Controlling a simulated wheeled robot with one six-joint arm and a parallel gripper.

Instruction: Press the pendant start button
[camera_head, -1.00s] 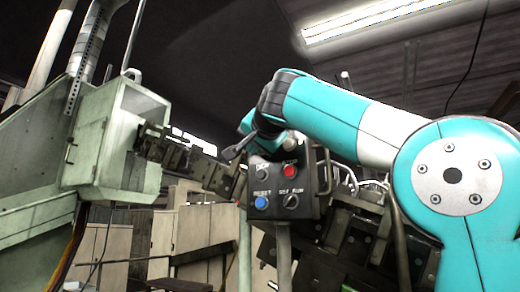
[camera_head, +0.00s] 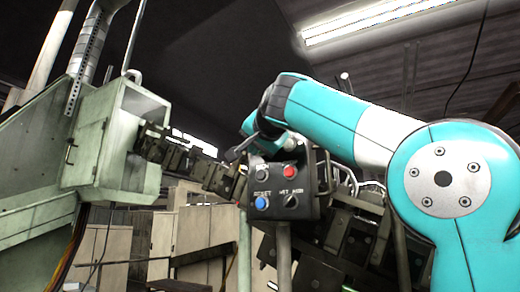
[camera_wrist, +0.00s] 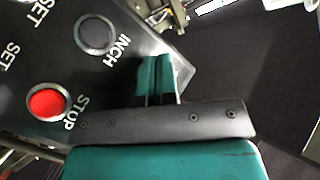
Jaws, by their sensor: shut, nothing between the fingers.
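The pendant (camera_head: 277,187) is a dark box on a post in the middle of the head view. It carries a red button (camera_head: 289,172), a dark button (camera_head: 261,173), a blue button (camera_head: 261,203) and a selector knob (camera_head: 290,200). In the wrist view the panel (camera_wrist: 135,45) shows a dark round button (camera_wrist: 95,34) labelled INCH and a red button (camera_wrist: 47,102) labelled STOP. No START label is readable. My gripper (camera_wrist: 158,62) has its teal fingers shut and empty, beside the INCH label near the panel's edge. Contact cannot be told.
A pale green machine housing (camera_head: 105,140) stands at the left. Dark machine parts (camera_head: 345,235) lie behind and right of the pendant. Pale cabinets (camera_head: 190,225) stand behind. A dark floor area (camera_wrist: 265,70) shows right of the panel in the wrist view.

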